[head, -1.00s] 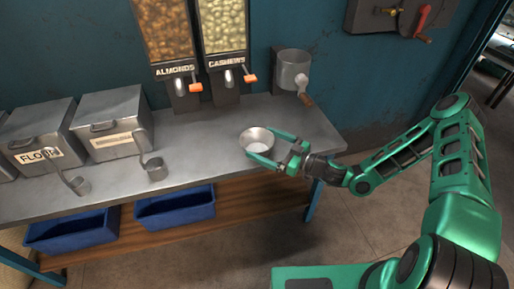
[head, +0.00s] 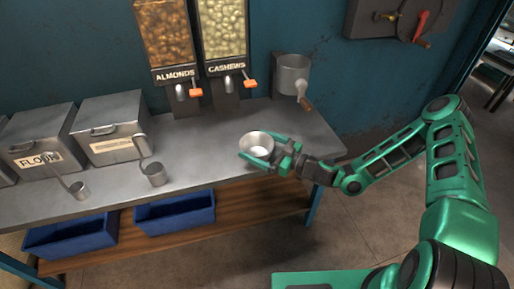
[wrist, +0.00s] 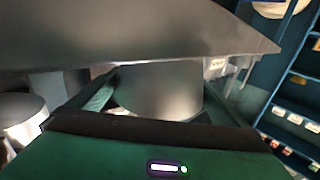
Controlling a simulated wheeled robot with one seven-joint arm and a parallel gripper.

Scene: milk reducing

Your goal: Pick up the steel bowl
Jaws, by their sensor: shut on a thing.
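The steel bowl (head: 257,141) is at the right part of the grey metal table in the head view. My green gripper (head: 258,159) reaches it from the right, with its fingers around the bowl's lower body. My gripper is shut on the bowl. The bowl looks roughly upright. I cannot tell whether its base touches the table.
The metal table (head: 205,183) has free room left of the bowl. Two ladles (head: 153,173) stand near the steel bins (head: 112,128). Almond (head: 167,45) and cashew (head: 223,32) dispensers and a wall-mounted steel grinder (head: 293,76) are behind. Blue crates (head: 175,215) are on the shelf below.

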